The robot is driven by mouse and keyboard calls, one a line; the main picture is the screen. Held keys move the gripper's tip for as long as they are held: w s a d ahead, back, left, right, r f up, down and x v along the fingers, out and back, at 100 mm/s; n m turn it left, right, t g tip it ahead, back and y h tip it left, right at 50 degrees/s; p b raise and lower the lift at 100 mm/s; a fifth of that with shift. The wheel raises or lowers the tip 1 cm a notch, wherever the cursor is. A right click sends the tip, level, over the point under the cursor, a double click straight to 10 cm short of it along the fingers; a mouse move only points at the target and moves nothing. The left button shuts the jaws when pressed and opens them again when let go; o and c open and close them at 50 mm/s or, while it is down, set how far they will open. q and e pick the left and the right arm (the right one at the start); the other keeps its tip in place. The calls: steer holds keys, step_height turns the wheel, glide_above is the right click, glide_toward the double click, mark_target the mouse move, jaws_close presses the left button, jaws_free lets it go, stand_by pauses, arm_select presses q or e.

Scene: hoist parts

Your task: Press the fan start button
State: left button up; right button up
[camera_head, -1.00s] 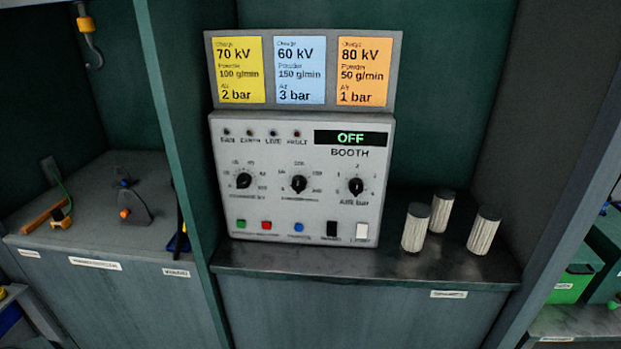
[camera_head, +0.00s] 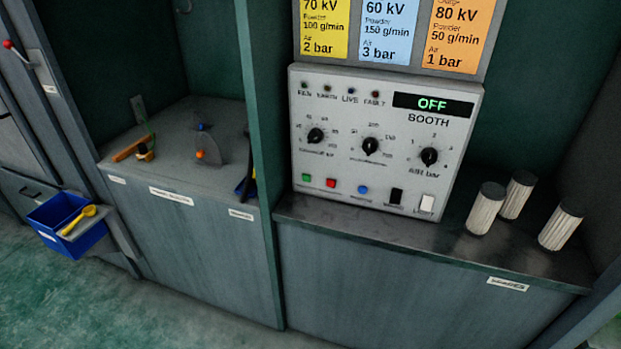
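A light grey booth control panel (camera_head: 375,140) stands upright on the right cabinet top. Its display (camera_head: 433,105) reads OFF in green. Along its lower edge are a green button (camera_head: 306,178), a red button (camera_head: 331,183), a blue button (camera_head: 362,189), a black switch (camera_head: 396,196) and a white switch (camera_head: 427,203). The small labels under the buttons are too blurred to read surely. Three black knobs sit above, below a row of dark indicator lamps. Neither of my grippers is in view.
Three pale ribbed cylinders (camera_head: 516,195) stand right of the panel. Yellow, blue and orange setting cards hang above it. A green divider (camera_head: 262,150) separates the left bench (camera_head: 180,175) with small tools. A blue bin (camera_head: 62,222) with a yellow scoop hangs at the left. Floor at lower left is clear.

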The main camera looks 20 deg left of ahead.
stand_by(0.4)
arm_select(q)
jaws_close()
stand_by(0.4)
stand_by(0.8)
